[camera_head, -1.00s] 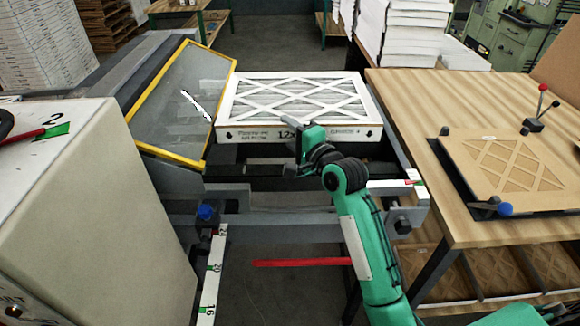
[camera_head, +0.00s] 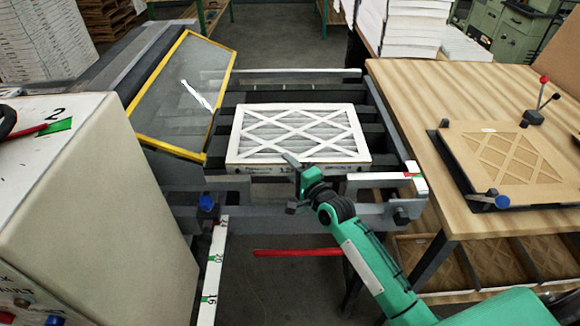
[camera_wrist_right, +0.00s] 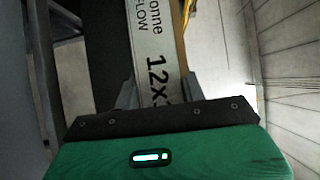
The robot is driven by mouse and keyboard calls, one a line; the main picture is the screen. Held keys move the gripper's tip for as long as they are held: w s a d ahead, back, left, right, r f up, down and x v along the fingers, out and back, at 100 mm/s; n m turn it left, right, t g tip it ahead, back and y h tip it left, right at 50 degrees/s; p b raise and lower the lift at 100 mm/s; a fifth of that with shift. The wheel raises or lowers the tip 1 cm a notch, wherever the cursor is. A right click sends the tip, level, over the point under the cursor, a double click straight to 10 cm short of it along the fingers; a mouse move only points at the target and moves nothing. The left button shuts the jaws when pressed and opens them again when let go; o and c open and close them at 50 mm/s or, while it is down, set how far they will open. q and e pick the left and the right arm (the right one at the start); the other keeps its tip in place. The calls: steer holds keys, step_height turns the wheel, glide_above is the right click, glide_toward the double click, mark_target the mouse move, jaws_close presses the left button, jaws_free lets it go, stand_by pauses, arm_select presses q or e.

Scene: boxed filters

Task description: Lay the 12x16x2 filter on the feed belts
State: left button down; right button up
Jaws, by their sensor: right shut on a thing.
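The 12x16x2 filter (camera_head: 298,133) has a white frame with a diamond lattice over pleats. It lies flat over the dark feed belts (camera_head: 372,136), near the front rail; I cannot tell whether its underside touches them. My right gripper (camera_head: 296,168) is shut on the middle of its front edge. In the right wrist view the fingers stand either side of the filter's printed edge (camera_wrist_right: 151,45), where "12x" reads; the rest of the size is hidden. My left gripper is not in view.
A yellow-framed clear guard (camera_head: 180,95) stands tilted left of the belts. A beige control box (camera_head: 75,190) fills the left front. A wooden table (camera_head: 430,95) at right holds a cardboard piece (camera_head: 500,160) in a fixture. White stacks stand behind.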

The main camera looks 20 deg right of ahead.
steer(key=shift+f, duration=0.25)
steer(key=o, duration=1.1)
steer(key=shift+r, duration=0.25)
steer(key=b+v, duration=0.2)
steer(key=v, duration=1)
steer(key=shift+r+b, duration=0.15)
steer(key=shift+b, duration=0.15)
